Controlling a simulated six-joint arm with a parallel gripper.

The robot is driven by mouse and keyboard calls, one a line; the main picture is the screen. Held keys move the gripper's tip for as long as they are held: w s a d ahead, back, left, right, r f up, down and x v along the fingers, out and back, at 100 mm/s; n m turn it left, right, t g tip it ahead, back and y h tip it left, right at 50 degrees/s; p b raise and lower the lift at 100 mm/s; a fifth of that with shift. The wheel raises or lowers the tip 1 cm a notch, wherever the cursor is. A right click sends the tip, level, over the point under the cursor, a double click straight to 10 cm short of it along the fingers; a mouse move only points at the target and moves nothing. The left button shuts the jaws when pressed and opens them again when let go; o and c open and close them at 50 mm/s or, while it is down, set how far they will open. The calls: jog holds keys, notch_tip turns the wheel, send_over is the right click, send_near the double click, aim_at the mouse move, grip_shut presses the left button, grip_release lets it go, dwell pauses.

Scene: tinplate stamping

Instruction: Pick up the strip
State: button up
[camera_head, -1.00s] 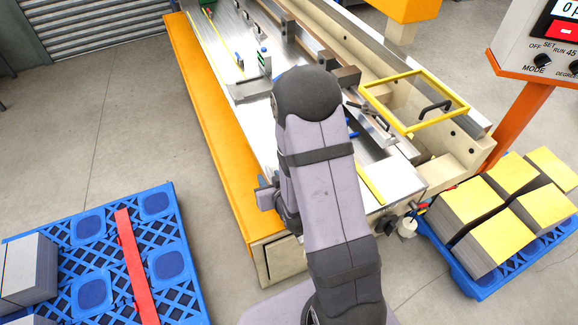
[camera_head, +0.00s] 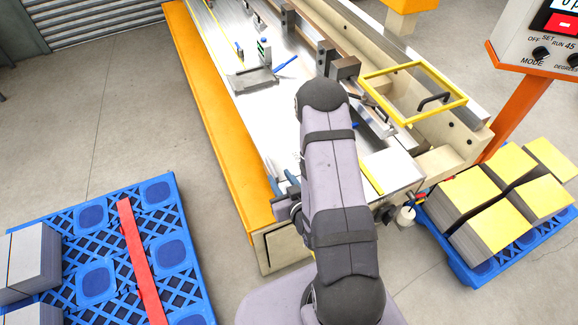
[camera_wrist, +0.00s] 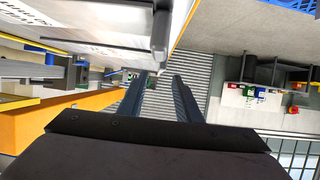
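My gripper (camera_head: 283,182) shows just left of my arm, beside the near orange edge of the machine bed. In the wrist view its two dark blue-grey fingers (camera_wrist: 163,85) stand apart with a clear gap and nothing between them. A long flat red strip (camera_head: 140,260) lies across the blue pallet at lower left, well away from my gripper. A short yellow strip (camera_head: 371,178) lies on the machine's near end, right of my arm. I cannot tell which one the task names. My arm hides part of the machine bed.
The machine bed (camera_head: 225,100) with its orange side ledge (camera_head: 215,125) runs away from me. The left blue pallet (camera_head: 95,275) holds grey stacks (camera_head: 32,262). A right pallet (camera_head: 465,275) holds yellow-topped stacks (camera_head: 490,195). A control box (camera_head: 540,40) stands upper right. Floor at left is clear.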

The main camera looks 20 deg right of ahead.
aim_at(272, 166)
jog(key=shift+w+f, duration=0.15)
jog(key=shift+w, duration=0.25)
jog(key=shift+w+b, duration=0.1)
jog(key=shift+b, duration=0.3)
jog(key=shift+w+f+b, duration=0.35)
jog(key=shift+w+b, duration=0.3)
jog(key=shift+b, duration=0.4)
jog(key=shift+w+a+f+p, duration=0.1)
jog(key=shift+w+p, duration=1)
jog(key=shift+w, duration=0.05)
jog(key=shift+w+f, duration=0.35)
jog(key=shift+w, duration=0.25)
grip_shut()
